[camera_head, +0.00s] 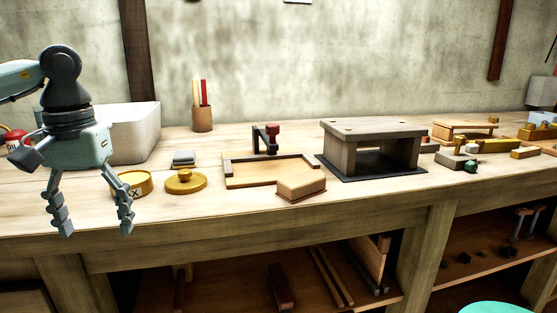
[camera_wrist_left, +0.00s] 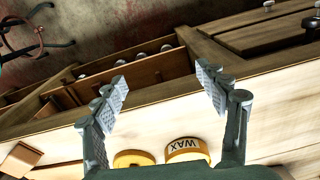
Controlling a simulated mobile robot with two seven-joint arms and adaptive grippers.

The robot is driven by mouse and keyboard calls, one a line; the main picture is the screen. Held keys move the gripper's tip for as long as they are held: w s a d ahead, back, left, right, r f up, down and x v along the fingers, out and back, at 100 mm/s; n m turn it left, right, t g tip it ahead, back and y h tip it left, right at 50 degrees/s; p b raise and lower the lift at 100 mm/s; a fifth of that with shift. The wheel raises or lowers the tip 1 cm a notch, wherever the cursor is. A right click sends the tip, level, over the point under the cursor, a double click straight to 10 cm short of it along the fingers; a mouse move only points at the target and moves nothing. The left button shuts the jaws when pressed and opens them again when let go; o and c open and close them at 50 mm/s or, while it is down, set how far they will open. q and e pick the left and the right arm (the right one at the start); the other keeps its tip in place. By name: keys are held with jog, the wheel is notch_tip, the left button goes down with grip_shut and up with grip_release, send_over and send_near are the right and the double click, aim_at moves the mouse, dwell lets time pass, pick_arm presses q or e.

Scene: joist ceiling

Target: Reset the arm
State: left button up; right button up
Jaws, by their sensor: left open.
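My left gripper (camera_head: 92,215) is open and empty at the left of the head view, in front of the workbench (camera_head: 340,203) and above its front edge. In the left wrist view its two fingers (camera_wrist_left: 168,92) are spread wide with nothing between the tips. A yellow round tin (camera_head: 138,184) sits on the bench beside the right finger. In the left wrist view the tin (camera_wrist_left: 186,146) reads "WAX". A yellow knobbed lid (camera_head: 186,182) lies flat to its right. My right gripper is not in view.
A white bin (camera_head: 132,133) stands behind my left gripper. A wooden tray (camera_head: 265,172), a wooden block (camera_head: 301,187) and a small grey stand (camera_head: 372,130) occupy the bench's middle. Wooden parts lie at the right. Shelves (camera_head: 280,285) with boards are below the bench top.

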pick_arm(q)
jog(key=shift+d+f, duration=0.2)
jog(key=shift+f, duration=0.15)
